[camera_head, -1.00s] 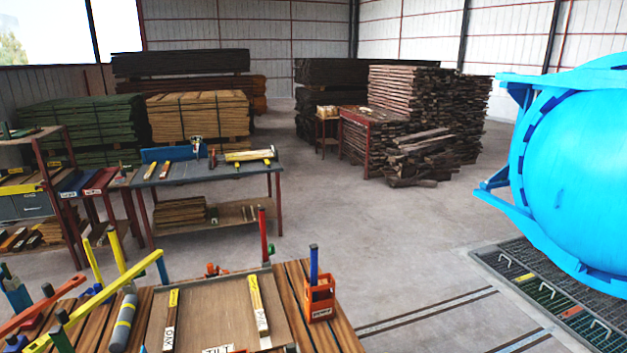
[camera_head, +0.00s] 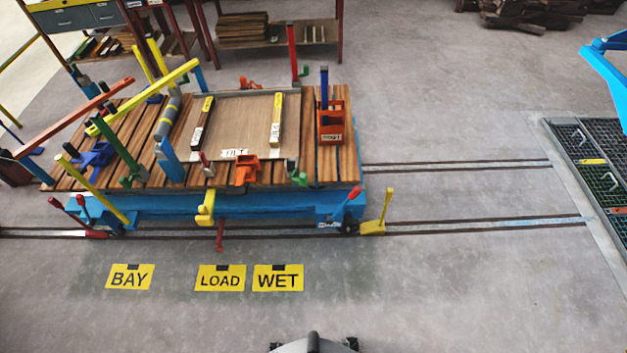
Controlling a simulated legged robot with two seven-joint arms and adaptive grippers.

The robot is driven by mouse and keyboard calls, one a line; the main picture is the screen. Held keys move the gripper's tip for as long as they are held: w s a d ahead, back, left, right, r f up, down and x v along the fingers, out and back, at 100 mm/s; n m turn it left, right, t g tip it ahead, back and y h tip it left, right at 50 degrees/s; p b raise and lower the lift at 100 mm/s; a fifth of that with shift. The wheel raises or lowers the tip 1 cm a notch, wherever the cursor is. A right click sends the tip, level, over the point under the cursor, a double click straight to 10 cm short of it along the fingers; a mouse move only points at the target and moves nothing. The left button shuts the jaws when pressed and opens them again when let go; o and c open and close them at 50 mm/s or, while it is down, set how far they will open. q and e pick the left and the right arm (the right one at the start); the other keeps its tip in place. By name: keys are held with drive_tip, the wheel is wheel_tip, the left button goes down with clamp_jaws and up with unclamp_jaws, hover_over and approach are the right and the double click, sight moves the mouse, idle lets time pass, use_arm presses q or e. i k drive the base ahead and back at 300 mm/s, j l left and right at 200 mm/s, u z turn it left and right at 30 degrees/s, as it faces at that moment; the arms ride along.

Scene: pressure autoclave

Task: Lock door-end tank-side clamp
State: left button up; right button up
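A low blue trolley (camera_head: 270,205) with a wooden slat deck (camera_head: 350,160) stands on floor rails. Several coloured clamps and levers line its deck edges: an orange block with a blue upright (camera_head: 331,122) at the right end, a green clamp (camera_head: 297,174) and an orange clamp (camera_head: 246,170) on the near edge, and a red post (camera_head: 293,55) at the far edge. A red lever (camera_head: 352,193) and a yellow lever (camera_head: 379,215) sit low at the near right corner. I cannot tell which is the door-end tank-side clamp or whether it is locked. Neither gripper is in view.
Blue tank parts (camera_head: 610,70) show at the right edge beside a floor grating (camera_head: 590,150). Yellow BAY (camera_head: 130,278), LOAD (camera_head: 220,280) and WET (camera_head: 278,280) plates lie on the floor before the trolley. The floor at lower right is clear. A workbench (camera_head: 275,35) stands behind.

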sight(303, 180)
drive_tip(key=u, duration=0.3)
drive_tip(key=i+l+u, duration=0.15)
drive_tip(key=l+u, duration=0.25)
drive_tip(key=l, duration=0.25)
drive_tip(key=l+u, duration=0.4)
drive_tip(key=l, duration=0.3)
drive_tip(key=l+u, duration=0.15)
drive_tip(key=l, duration=1.65)
drive_tip(key=k+l+u, duration=0.1)
drive_tip(key=l, duration=1.7)
